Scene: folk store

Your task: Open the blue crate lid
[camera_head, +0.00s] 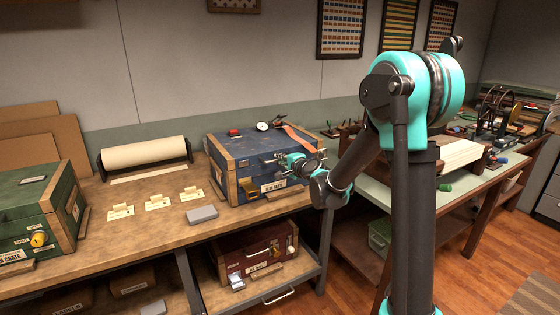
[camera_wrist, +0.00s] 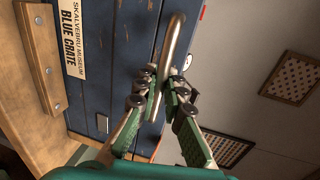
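The blue crate (camera_head: 240,160) stands on the wooden bench, with wooden corner trim and a closed lid. In the wrist view its blue front (camera_wrist: 100,50) carries a white "BLUE CRATE" label (camera_wrist: 72,38). A curved metal handle (camera_wrist: 177,35) stands out from the crate. My gripper (camera_wrist: 161,75) has one fingertip on each side of this handle. Whether the fingers press on it or leave a small gap cannot be told. In the head view my gripper (camera_head: 280,165) is at the crate's front right, partly covering it. A brass-coloured latch (camera_head: 258,184) shows on the front.
A red button (camera_head: 234,133), a white round item (camera_head: 262,127) and an orange strap (camera_head: 298,138) lie on the crate's top. A grey block (camera_head: 202,214) and paper cards (camera_head: 157,202) lie in front and left. A green crate (camera_head: 40,212) stands far left. A dark red crate (camera_head: 255,258) sits below.

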